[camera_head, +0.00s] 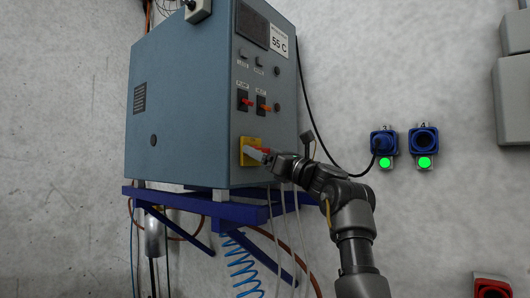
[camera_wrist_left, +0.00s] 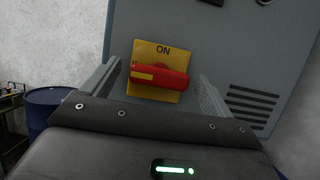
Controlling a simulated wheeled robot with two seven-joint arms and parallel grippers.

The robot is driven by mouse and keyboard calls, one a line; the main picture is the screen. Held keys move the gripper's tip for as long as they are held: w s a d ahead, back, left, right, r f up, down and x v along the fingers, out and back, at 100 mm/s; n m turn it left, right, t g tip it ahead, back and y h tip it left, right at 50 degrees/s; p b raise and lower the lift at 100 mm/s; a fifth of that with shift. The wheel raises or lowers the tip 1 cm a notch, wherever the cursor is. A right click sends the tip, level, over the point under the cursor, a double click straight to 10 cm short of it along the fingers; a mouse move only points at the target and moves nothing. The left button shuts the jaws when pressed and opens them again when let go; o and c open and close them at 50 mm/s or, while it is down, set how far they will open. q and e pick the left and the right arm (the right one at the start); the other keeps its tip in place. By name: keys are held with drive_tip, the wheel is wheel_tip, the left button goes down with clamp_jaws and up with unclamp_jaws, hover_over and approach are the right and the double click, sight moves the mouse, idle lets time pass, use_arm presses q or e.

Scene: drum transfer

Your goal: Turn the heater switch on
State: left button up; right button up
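The heater switch is a red rotary handle (camera_wrist_left: 160,78) on a yellow plate (camera_wrist_left: 170,50) marked ON at the top. In the left wrist view the handle lies roughly crosswise below that word. In the head view the yellow plate (camera_head: 243,143) sits low on the blue-grey cabinet's front, with its handle partly hidden by my gripper. My left gripper (camera_head: 258,154) is at the switch. It also shows in the left wrist view (camera_wrist_left: 153,90), fingers apart on either side of the handle, with small gaps visible; contact cannot be judged. My right gripper is not in view.
The cabinet (camera_head: 180,90) stands on a blue wall bracket (camera_head: 225,208). Its front has smaller red switches (camera_head: 246,102) and a 55 C label (camera_head: 279,42). Cables hang below. Two blue sockets (camera_head: 384,140) with green lights are on the wall at right. A blue drum (camera_wrist_left: 45,98) stands lower left.

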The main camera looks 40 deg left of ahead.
use_arm(q)
drive_tip(key=c, duration=1)
